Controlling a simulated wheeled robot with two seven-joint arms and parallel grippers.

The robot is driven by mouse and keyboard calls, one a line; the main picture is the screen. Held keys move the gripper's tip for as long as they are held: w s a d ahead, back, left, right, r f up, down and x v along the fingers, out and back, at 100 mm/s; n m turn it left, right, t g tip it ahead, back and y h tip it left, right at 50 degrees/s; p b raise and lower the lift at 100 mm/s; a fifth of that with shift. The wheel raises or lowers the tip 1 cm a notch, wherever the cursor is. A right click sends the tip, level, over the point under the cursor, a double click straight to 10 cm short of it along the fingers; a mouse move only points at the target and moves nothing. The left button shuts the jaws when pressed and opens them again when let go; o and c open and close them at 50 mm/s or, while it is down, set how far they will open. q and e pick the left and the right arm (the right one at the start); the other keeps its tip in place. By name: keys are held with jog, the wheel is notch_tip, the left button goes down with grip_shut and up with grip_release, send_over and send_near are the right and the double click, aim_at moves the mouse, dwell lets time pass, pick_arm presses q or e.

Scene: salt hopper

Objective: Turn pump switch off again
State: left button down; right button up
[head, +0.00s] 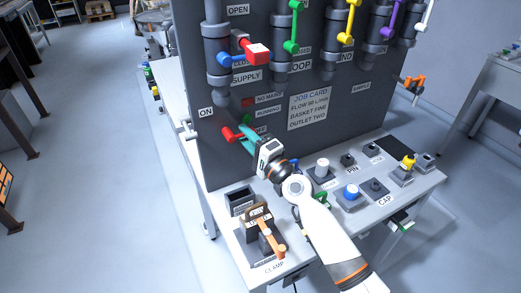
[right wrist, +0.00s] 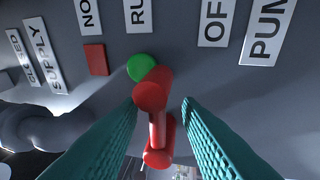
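The red pump switch lever (head: 231,133) is on the lower left of the dark panel, its red end pointing left below the ON label (head: 206,112). In the right wrist view the red lever (right wrist: 157,130) shows between my two teal fingers. My right gripper (head: 243,137) is open around it, with a visible gap at both fingers. The OFF label (right wrist: 214,22) and PUMP label (right wrist: 267,32) are at the top right of that view. A green round lamp (right wrist: 141,67) sits just behind the lever. My left gripper is not in view.
Valve handles in red (head: 257,53), green (head: 292,30) and yellow (head: 349,22) are above on the panel. The job card (head: 310,106) is right of the switch. A clamp (head: 262,228) and several small fittings stand on the bench below my right arm.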

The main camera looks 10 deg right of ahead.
jog(key=b+v, duration=0.1)
jog(key=v, duration=0.9)
jog(key=shift+s+d, duration=0.25)
jog(key=shift+s, duration=0.05)
jog(key=shift+f, duration=0.2)
